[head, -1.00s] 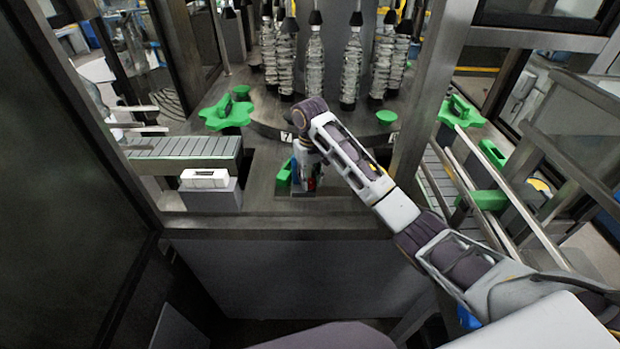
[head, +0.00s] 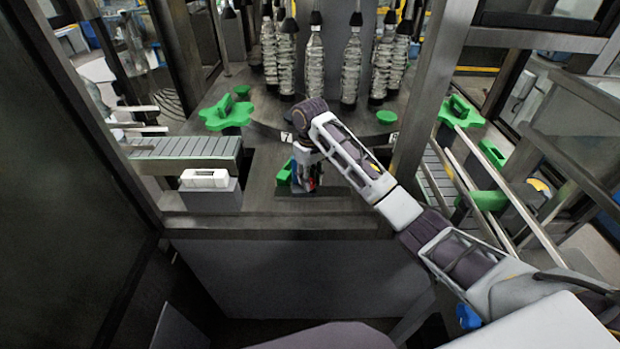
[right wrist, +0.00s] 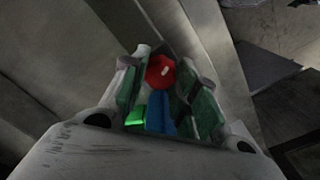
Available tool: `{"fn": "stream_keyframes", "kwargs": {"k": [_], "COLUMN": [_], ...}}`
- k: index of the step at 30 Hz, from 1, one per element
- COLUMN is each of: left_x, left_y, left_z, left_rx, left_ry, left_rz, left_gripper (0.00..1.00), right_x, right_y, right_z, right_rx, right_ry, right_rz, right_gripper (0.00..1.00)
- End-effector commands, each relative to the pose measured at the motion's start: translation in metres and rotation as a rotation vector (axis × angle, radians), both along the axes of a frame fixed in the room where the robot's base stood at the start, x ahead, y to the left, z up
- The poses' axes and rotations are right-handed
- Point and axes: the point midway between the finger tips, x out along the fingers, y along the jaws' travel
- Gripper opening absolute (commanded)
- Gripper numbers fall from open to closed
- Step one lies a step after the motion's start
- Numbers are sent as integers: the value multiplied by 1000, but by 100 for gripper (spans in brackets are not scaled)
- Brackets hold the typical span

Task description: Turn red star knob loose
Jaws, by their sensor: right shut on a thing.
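The red star knob (right wrist: 160,71) shows in the right wrist view between the two fingers of my right gripper (right wrist: 158,85). The fingers are shut on it, and they hide its sides. In the head view my right gripper (head: 306,180) points down at the machine's steel deck, and it mostly covers the knob. A blue part (right wrist: 158,112) and a green part (right wrist: 136,117) lie beside the knob in the right wrist view. My left gripper is not in view.
A green block (head: 284,173) sits just left of my right gripper. A white box (head: 204,179) on a grey block stands further left, by the conveyor (head: 185,147). A green star wheel (head: 227,113) and hanging bottles (head: 352,65) are behind. A steel post (head: 428,85) rises to the right.

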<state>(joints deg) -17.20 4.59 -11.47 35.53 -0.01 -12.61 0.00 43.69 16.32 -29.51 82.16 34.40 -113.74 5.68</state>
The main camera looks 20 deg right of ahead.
Motion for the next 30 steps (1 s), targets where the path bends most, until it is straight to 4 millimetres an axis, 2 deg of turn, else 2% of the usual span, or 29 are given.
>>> {"fn": "stream_keyframes", "kwargs": {"k": [18, 30], "left_x": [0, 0], "left_y": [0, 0], "left_z": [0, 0], "left_rx": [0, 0], "left_ry": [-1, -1], "left_rz": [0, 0], "left_gripper": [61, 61], "right_x": [1, 1], "right_y": [1, 1], "right_z": [2, 2], "right_rx": [0, 1], "right_ry": [-6, -5], "right_rz": [473, 588], "right_gripper": [5, 5]}}
